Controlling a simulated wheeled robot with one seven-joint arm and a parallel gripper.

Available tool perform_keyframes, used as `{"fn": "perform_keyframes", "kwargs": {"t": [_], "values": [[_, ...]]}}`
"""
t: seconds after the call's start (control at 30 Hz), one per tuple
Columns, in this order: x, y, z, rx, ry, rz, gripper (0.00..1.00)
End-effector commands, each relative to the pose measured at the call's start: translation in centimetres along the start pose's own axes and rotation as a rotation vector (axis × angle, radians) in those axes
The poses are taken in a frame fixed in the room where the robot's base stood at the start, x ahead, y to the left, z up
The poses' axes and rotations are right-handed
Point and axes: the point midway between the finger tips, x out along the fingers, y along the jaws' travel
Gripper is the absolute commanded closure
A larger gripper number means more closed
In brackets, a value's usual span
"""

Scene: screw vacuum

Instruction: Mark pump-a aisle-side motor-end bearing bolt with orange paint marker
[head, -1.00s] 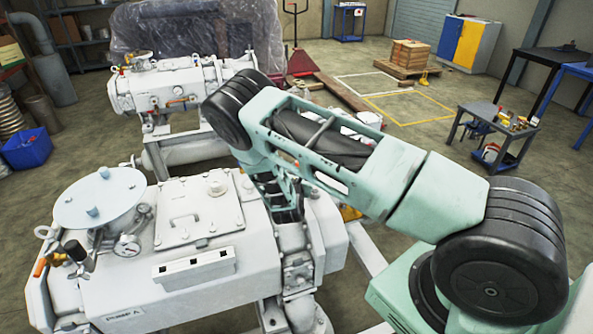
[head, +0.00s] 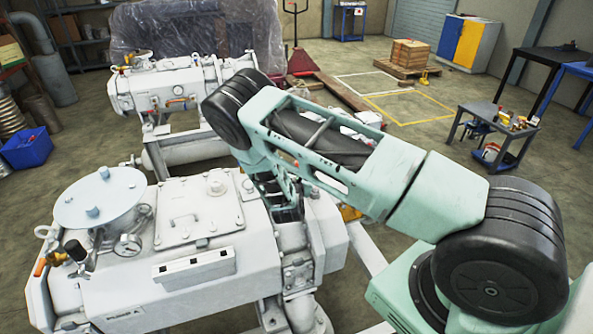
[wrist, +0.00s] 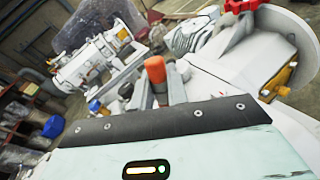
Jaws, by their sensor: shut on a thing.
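The pump labelled as pump A (head: 200,283) is a large white machine at the lower left of the head view. An orange cylinder, which looks like the orange paint marker (wrist: 156,70), stands up between the grey fingers of my gripper (wrist: 158,93) in the wrist view. My gripper is shut on it. In the head view my green arm reaches over the right end of pump A and hides part of it. The gripper and marker are not clear there. I cannot pick out the bearing bolt in either view, nor tell whether the marker touches anything.
A second white pump (head: 165,88) stands behind pump A. A low grey cart (head: 495,125) with small items is at the right. A blue bin (head: 25,148) is on the floor at the left. Open floor lies between the pumps and the cart.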

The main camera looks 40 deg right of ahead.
Motion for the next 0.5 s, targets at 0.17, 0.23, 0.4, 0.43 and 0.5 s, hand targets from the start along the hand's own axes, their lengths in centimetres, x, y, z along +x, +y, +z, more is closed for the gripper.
{"fn": "perform_keyframes", "kwargs": {"t": [0.17, 0.23, 0.4, 0.43, 0.5], "values": [[-0.2, 0.4, 1.5, 0.001, 0.0, 0.0, 1.0], [-0.3, 0.6, 1.9, 0.001, 0.0, 0.0, 1.0], [-0.4, 0.9, 3.0, 0.001, 0.0, 0.0, 1.0], [-0.5, 0.9, 3.2, 0.001, -0.001, 0.0, 1.0], [-0.5, 1.0, 3.7, 0.001, -0.001, 0.0, 1.0]]}}
